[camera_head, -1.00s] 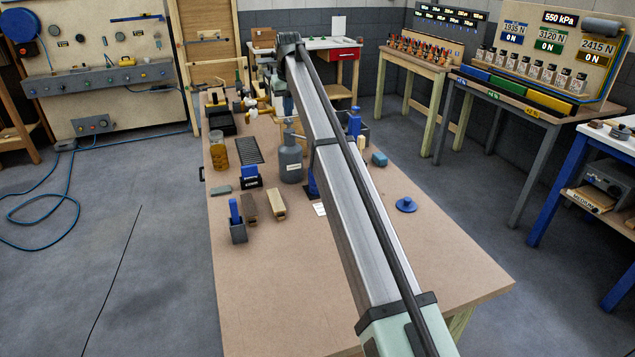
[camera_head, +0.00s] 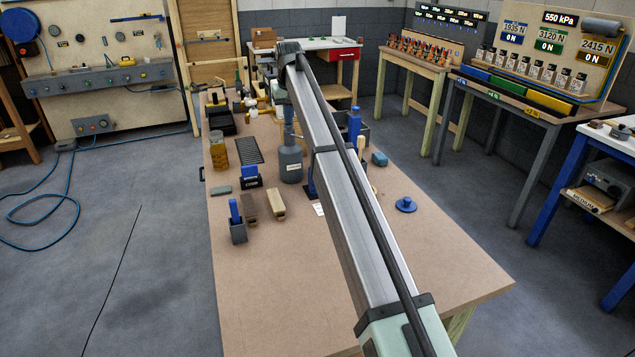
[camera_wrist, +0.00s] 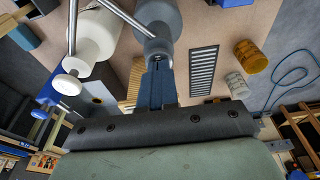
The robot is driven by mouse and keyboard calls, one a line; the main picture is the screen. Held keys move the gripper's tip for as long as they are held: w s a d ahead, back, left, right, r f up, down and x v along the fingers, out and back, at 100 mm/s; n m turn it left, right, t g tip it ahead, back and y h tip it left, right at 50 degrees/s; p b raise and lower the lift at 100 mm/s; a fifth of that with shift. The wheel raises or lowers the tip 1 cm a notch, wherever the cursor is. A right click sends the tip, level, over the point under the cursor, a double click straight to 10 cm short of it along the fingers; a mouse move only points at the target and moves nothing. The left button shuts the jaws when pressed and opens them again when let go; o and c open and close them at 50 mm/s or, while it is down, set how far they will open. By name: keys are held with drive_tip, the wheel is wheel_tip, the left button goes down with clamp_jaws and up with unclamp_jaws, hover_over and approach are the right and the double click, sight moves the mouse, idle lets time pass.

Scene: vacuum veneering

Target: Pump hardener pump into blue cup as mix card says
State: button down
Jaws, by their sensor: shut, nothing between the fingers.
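A grey pump bottle (camera_head: 291,165) with a small pale label stands upright on the bench; its print is too small to read. It also shows in the wrist view (camera_wrist: 160,14), with its round pump head (camera_wrist: 158,46) just beyond my fingertips. My gripper (camera_wrist: 159,62) is shut and empty, right over the pump head; whether it touches cannot be told. In the head view my gripper (camera_head: 289,130) is above the bottle's neck. A blue item (camera_head: 311,184), possibly the blue cup, is partly hidden behind my arm. A small white card (camera_head: 319,209) lies beside it, unreadable.
An amber jar (camera_head: 219,156), a dark slatted rack (camera_head: 248,150) and a blue block in a holder (camera_head: 250,177) are left of the grey bottle. The bench front is clear.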

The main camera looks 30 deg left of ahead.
drive_tip(key=shift+r, duration=1.35)
drive_tip(key=shift+r, duration=0.15)
wheel_tip(320, 180, up, 5)
drive_tip(key=shift+f, duration=0.1)
idle(0.5)
idle(0.3)
